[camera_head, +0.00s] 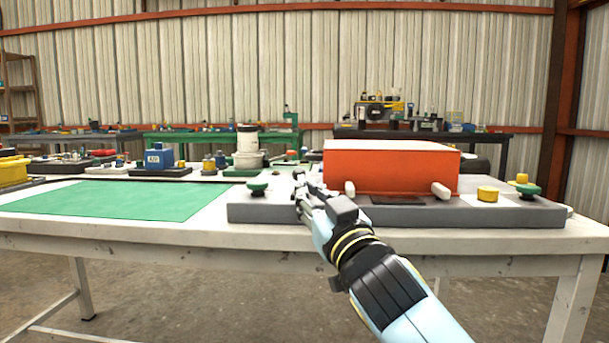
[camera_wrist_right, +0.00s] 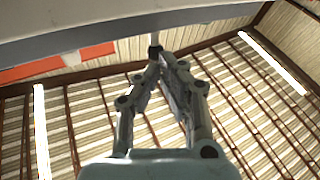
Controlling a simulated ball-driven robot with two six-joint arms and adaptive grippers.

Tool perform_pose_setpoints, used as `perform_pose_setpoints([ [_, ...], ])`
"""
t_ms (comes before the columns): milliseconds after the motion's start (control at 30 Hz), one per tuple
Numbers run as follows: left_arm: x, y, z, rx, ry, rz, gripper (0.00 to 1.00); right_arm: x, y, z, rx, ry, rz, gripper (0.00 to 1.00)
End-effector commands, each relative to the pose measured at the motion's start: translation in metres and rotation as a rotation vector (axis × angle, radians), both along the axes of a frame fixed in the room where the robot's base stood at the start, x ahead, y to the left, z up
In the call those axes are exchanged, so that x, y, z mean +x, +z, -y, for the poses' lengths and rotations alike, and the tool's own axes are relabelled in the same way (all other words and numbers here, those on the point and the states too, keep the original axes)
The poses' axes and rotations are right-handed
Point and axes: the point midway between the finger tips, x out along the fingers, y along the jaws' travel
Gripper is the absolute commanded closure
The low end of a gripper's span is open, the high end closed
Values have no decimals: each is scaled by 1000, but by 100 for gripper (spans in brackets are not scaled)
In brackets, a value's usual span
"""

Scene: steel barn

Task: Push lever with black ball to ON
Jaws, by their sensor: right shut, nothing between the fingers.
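My right gripper (camera_head: 301,190) is shut and empty at the front left part of a long grey panel (camera_head: 280,213), just left of a red-orange box (camera_head: 390,172). In the right wrist view its two fingers (camera_wrist_right: 157,58) meet at the tips, just below a grey edge (camera_wrist_right: 120,28). I cannot make out a lever with a black ball; the dark shapes around the fingertips are too small to tell apart, and the gripper may hide it. I see no ON label. My left gripper is not in view.
On the panel are a green knob (camera_head: 257,187), a yellow knob (camera_head: 487,193), another green knob (camera_head: 529,190) and white pegs (camera_head: 441,190) before the box. A bare green mat (camera_head: 110,200) lies on the white table to the left. A blue block (camera_head: 159,157) stands behind it.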

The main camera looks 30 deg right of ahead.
Motion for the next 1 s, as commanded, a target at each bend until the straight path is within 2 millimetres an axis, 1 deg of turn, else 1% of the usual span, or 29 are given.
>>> perform_pose_setpoints([
  [33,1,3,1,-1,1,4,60,7,5,1,0,0,2,100],
  [100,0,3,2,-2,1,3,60,14,6,1,0,0,1,100],
  [300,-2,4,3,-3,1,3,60,24,7,1,1,0,-1,100],
  [667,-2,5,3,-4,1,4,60,24,7,1,1,0,-2,100],
  [833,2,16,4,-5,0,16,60,24,13,2,12,0,-18,100],
  [933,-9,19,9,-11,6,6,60,25,15,2,23,0,-35,100],
  [1000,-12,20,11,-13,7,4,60,25,13,2,26,0,-42,100],
])
